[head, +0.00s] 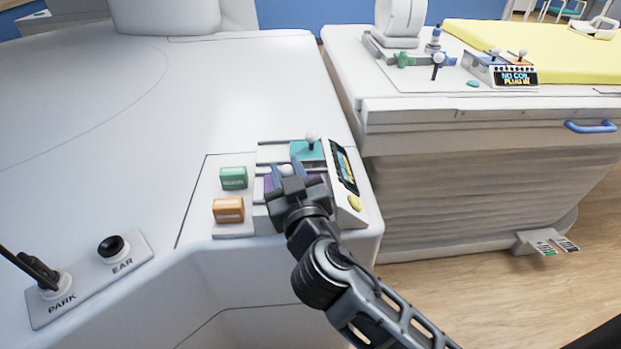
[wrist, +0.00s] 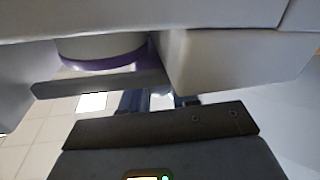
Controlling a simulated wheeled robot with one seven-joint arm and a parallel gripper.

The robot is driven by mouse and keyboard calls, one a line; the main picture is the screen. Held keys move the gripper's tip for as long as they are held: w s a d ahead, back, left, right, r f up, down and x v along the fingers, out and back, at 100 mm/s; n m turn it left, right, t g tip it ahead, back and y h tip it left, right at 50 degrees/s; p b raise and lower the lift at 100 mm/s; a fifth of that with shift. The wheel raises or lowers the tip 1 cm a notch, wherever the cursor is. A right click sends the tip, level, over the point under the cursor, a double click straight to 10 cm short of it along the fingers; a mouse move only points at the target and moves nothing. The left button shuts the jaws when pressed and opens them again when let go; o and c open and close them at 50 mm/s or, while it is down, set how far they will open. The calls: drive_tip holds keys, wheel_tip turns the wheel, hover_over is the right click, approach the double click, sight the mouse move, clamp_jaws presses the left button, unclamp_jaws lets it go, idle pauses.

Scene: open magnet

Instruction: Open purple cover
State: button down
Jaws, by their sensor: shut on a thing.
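The purple cover (head: 269,184) is on the control panel at the edge of the large white magnet housing, mostly hidden behind my gripper in the head view. A white knob (head: 285,169) shows between the fingers. My gripper (head: 287,172) is shut on this knob, with the wrist just in front of the cover. In the wrist view my dark gripper body fills the bottom, and a small pale thing (wrist: 162,101) shows between the fingers.
A teal cover (head: 306,150) with its own white knob lies just behind. A tilted display (head: 345,168) and yellow button (head: 355,204) are close on the right. A white patient table (head: 440,120) stands further right.

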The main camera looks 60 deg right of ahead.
drive_tip(key=shift+w+a, duration=0.45)
drive_tip(key=shift+w, duration=0.05)
drive_tip(key=c, duration=0.9)
unclamp_jaws()
drive_tip(key=b+v, duration=0.2)
drive_tip(key=v, duration=0.4)
drive_tip(key=shift+s+a+f, duration=0.15)
drive_tip(key=shift+s+a, duration=0.05)
drive_tip(key=shift+s, duration=0.05)
drive_tip(key=shift+s+a, duration=0.35)
drive_tip(key=shift+s, duration=0.1)
